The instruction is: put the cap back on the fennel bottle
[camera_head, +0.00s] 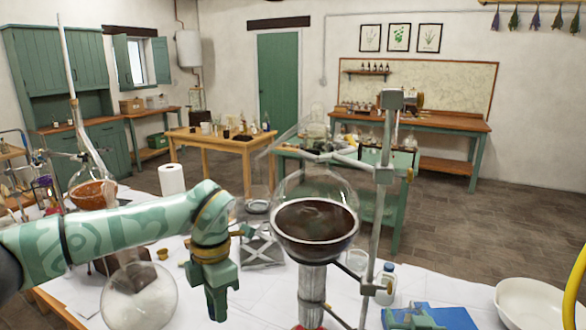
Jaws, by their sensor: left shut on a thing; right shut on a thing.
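My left gripper (220,303) hangs down over the white-covered table, left of the large round flask. Its jaws are shut, and what they hold is too small or hidden to make out. I cannot make out a loose cap.
A round flask of dark contents (314,218) sits on the metal stand (380,210), close to my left gripper. A clear round flask (138,297) stands at the lower left. A white bowl (530,305) and a blue flat item (452,318) lie at the right.

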